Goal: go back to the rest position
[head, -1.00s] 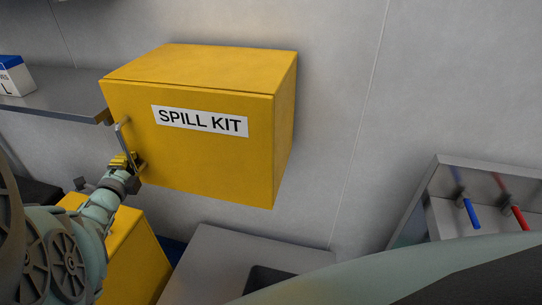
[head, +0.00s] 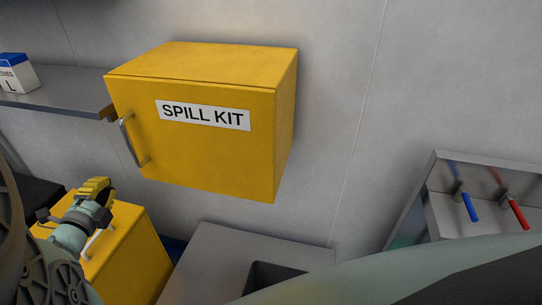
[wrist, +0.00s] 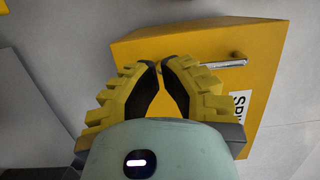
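The yellow spill kit cabinet (head: 205,160) hangs on the wall with its door shut flush, as far as I can see. Its metal bar handle (head: 131,140) is at the left of the door. My gripper (head: 98,184) is below and left of the handle, apart from it, in front of a lower yellow box. In the wrist view my gripper (wrist: 159,64) has its two yellow fingers drawn together at the tips, with nothing between them. The handle (wrist: 222,64) shows beyond the right finger there, and the cabinet (wrist: 255,60) lies behind.
A grey shelf (head: 60,95) with a white and blue box (head: 17,76) is at the left. The lower yellow box (head: 135,250) stands close behind my gripper. A grey counter with a dark opening (head: 225,250) is below the cabinet. A metal rack with blue and red handles (head: 440,212) is at the right.

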